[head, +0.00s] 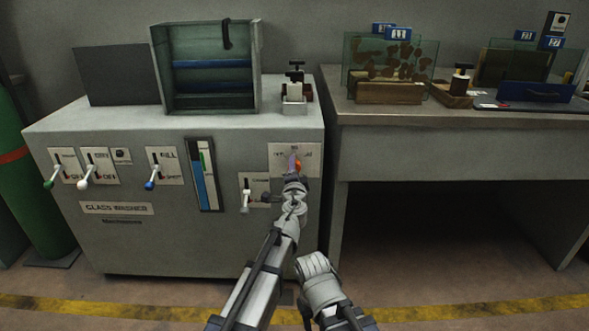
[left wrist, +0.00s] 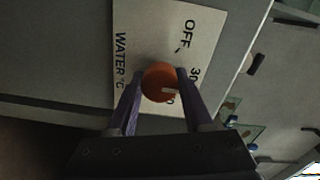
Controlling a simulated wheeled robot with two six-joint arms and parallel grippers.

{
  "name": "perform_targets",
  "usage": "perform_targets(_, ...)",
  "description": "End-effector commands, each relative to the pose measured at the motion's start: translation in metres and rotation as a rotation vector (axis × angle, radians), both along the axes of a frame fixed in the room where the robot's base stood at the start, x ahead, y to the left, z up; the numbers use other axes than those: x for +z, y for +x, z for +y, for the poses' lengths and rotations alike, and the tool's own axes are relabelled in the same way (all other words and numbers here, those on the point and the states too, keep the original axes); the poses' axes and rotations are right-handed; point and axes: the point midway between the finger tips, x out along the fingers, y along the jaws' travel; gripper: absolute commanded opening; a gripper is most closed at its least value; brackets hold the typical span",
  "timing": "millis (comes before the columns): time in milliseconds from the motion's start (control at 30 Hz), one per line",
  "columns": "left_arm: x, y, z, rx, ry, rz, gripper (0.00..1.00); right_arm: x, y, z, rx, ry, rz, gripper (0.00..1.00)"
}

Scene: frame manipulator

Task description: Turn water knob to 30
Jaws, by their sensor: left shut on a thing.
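The orange water knob (left wrist: 160,82) sits on a pale label plate (left wrist: 205,30) marked WATER °C, OFF and 30, with another mark partly covered by the knob. A pale pointer mark shows on the knob's lower right part in the left wrist view. My left gripper (left wrist: 156,88) is shut on the knob, one purple finger on each side. In the head view my left gripper (head: 294,165) reaches the plate (head: 312,157) at the right of the washer front and hides most of the knob (head: 298,165). My right arm shows low in the head view, but its gripper fingers do not show.
The glass washer (head: 130,245) carries several levers, including a white-handled one (head: 245,200) just left of my left gripper, and a blue level gauge (head: 203,175). A glass tank (head: 210,65) stands on top. A bench (head: 450,145) stands to the right.

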Motion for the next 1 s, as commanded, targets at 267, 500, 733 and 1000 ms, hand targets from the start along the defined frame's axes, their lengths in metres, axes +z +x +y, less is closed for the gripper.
perform_targets(267,0.0,0.0,0.0,0.0,-0.001,0.0,0.77,0.0,0.0,0.0,0.0,0.0,0.0,0.52)
perform_targets(500,0.0,0.0,0.0,0.0,-0.001,0.0,0.81,0.0,0.0,0.0,0.0,0.0,0.0,0.52)
perform_targets(733,0.0,-0.009,0.002,0.001,-0.001,0.0,0.81,0.0,0.0,0.0,0.0,0.0,0.0,0.52)
perform_targets(1000,0.0,-0.041,0.01,0.005,-0.001,0.0,0.81,0.0,0.0,0.0,0.0,0.0,0.0,0.52)
